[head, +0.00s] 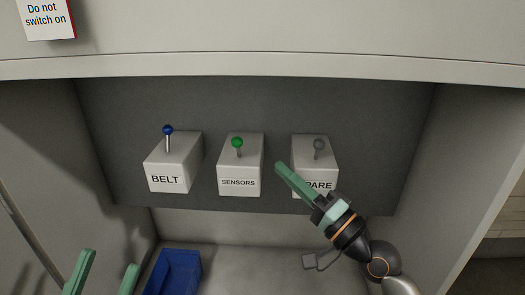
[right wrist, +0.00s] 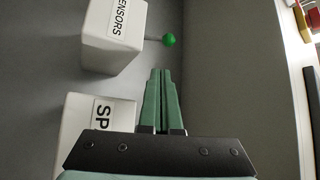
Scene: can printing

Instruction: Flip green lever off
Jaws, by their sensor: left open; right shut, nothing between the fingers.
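The green lever (head: 237,143) stands up from the middle box, labelled SENSORS (head: 239,170). In the right wrist view the green knob (right wrist: 169,40) shows ahead of my fingertips on its thin stem, beside the SENSORS box (right wrist: 113,38). My right gripper (head: 280,166) is shut and empty, in front of the SPARE box and to the right of the green lever, apart from it. My left gripper (head: 107,258) is open and empty at the bottom left of the head view, below the boxes.
The BELT box (head: 172,165) with a blue lever (head: 168,130) is on the left. A blue bin (head: 176,270) sits below. A "Do not switch on" sign (head: 46,18) hangs above.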

